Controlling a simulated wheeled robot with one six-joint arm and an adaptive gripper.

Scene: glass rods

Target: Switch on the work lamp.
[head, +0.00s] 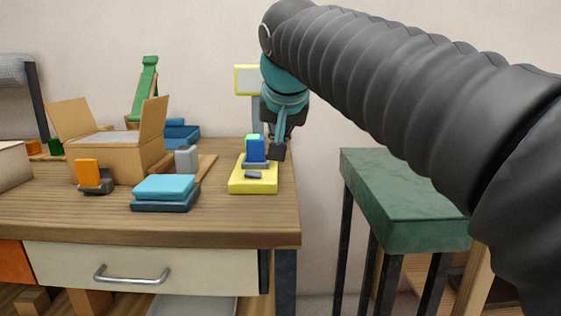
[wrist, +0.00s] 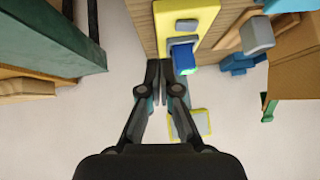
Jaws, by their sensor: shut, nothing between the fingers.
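The work lamp has a yellow base (head: 262,185) at the table's right end. A blue block with a green top (head: 255,149) stands up from the base, with a small dark grey piece in front. A yellow-framed pale panel (head: 246,80) rises behind on a grey post, partly hidden by my arm; its face looks dull grey. My gripper (head: 277,152) is shut and empty, just right of the blue block. In the wrist view, my fingertips (wrist: 164,68) are together beside the blue block (wrist: 183,57); I cannot tell whether they touch it. The base (wrist: 205,14) and panel (wrist: 203,122) show there too.
A blue box-like stack (head: 165,192), an orange block on a dark holder (head: 88,174), a grey block (head: 187,158) and an open carton (head: 112,160) stand left of the lamp. A green-topped stand (head: 405,195) is to the right, across a gap.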

